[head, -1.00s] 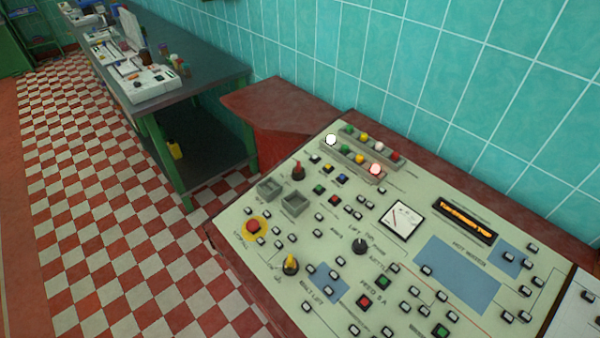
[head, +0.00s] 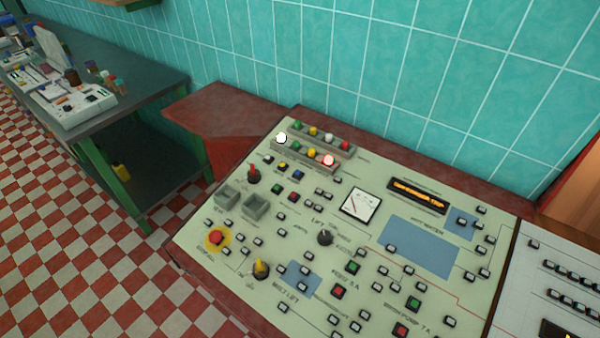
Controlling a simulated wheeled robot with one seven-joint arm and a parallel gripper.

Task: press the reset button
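A pale green control panel (head: 300,212) fills the lower middle of the head view. No label reading "reset" is legible, so I cannot tell which button it is. A red mushroom button (head: 217,237) sits on a yellow disc at the panel's left. A group of small square buttons includes a yellow one (head: 283,166), a green one (head: 277,188) and a red one (head: 293,197). Lower right are green (head: 352,267) and red (head: 339,291) buttons. A white lamp (head: 281,138) and a red lamp (head: 328,160) glow. My gripper is out of view.
The panel also carries a dial gauge (head: 360,204), an orange-lit display (head: 418,194) and a black knob (head: 325,238). A white panel (head: 541,285) adjoins at right. A dark workbench (head: 150,82) stands at left, with checkered floor (head: 60,250) free before it. A tiled wall (head: 350,60) is behind.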

